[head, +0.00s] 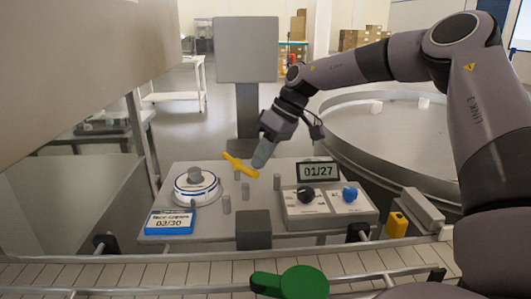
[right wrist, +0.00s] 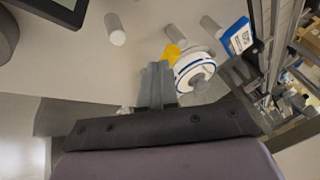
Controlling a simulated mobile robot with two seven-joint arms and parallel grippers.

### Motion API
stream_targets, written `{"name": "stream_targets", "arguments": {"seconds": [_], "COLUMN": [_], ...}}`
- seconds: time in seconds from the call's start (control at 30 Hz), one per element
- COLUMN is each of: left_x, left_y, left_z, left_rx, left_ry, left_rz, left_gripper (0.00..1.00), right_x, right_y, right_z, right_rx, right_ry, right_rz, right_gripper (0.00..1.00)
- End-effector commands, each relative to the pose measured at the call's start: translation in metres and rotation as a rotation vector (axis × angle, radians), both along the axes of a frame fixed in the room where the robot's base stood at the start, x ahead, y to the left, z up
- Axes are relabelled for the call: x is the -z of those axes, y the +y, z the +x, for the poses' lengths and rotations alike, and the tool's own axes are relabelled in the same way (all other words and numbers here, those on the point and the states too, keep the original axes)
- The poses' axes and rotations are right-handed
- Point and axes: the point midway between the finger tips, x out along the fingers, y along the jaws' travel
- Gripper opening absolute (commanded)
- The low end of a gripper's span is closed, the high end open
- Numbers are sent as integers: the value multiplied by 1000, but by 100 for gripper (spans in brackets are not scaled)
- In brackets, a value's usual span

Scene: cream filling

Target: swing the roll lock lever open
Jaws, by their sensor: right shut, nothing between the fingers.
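The yellow lever (head: 240,165) lies across the top of a short grey post on the grey machine table, to the right of the white film roll (head: 196,189). My right gripper (head: 260,162) is shut and empty, pointing down just beside the lever's right part. In the right wrist view, a yellow piece of the lever (right wrist: 172,54) shows just beyond the shut fingertips (right wrist: 158,68). I cannot tell whether the fingers touch it. The roll also shows in the right wrist view (right wrist: 193,68). My left gripper is not in view.
Several grey posts (head: 245,192) stand around the lever. A control box with a black knob (head: 306,194) and a blue knob (head: 350,194) sits to the right, below a display reading 01/27 (head: 318,171). A blue-framed card (head: 169,222) lies front left. A conveyor (head: 190,273) runs along the front.

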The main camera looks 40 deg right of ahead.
Motion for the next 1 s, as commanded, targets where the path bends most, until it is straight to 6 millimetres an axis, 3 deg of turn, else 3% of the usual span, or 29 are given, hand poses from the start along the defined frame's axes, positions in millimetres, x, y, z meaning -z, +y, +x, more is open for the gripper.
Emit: {"name": "stream_targets", "arguments": {"seconds": [0.17,0.53,1.0], "left_x": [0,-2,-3], "left_y": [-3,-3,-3], "left_z": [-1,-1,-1], "left_rx": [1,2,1], "left_ry": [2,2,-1], "left_rz": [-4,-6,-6], "left_gripper": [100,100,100], "right_x": [-9,-58,-63], "right_y": [-4,-26,-28], "right_z": [-2,-16,-18], "right_rx": [1,0,0], "right_ry": [-1,-3,0], "right_rz": [-1,-2,0], "right_gripper": [0,0,0]}}
